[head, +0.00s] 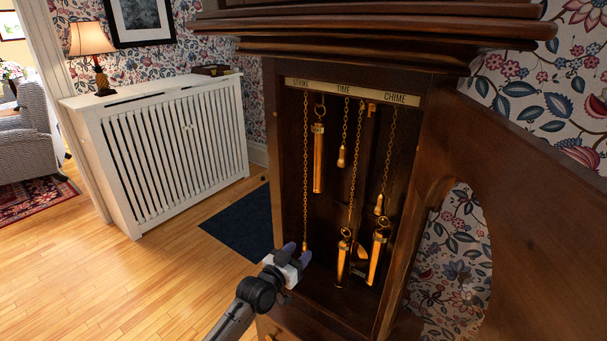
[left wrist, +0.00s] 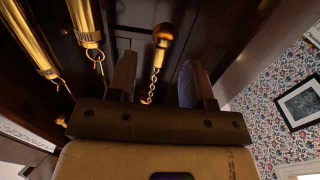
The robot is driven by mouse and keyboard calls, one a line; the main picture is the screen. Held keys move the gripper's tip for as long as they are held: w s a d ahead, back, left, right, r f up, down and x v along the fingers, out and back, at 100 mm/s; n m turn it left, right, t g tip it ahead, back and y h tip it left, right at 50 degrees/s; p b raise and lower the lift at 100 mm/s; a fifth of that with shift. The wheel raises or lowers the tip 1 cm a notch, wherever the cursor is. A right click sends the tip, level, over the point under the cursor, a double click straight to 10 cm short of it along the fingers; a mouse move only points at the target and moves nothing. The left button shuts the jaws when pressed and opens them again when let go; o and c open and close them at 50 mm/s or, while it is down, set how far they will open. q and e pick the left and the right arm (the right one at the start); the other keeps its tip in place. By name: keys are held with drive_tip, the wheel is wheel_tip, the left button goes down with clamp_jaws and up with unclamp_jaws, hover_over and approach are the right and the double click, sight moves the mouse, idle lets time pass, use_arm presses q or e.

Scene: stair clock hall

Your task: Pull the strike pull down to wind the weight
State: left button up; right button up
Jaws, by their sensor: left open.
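The strike chain (head: 305,170) hangs at the left of the open clock case, under the STRIKE label (head: 300,84). The strike pull (left wrist: 163,36) is a brass piece with a dark round end; in the left wrist view it shows beyond and between my fingers, with its chain. In the head view its low end is at my fingertips and partly hidden. My left gripper (head: 297,256) is open around or just short of the pull; contact cannot be told. The strike weight (head: 318,160), a brass cylinder, hangs high beside the chain. My right gripper is not in view.
Other pulls, the time pull (head: 341,157) and the chime pull (head: 379,205), hang to the right. Two brass weights (head: 343,262) (head: 377,257) hang low. The case's wooden side and oval-windowed door (head: 520,200) bound the right. A white radiator cover (head: 165,160) stands left; floor between is open.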

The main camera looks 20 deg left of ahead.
use_arm(q)
drive_tip(key=p+v, duration=0.8)
drive_tip(key=v, duration=0.2)
drive_tip(key=shift+s, duration=0.4)
drive_tip(key=shift+a+r, duration=0.1)
drive_tip(key=shift+a, duration=0.05)
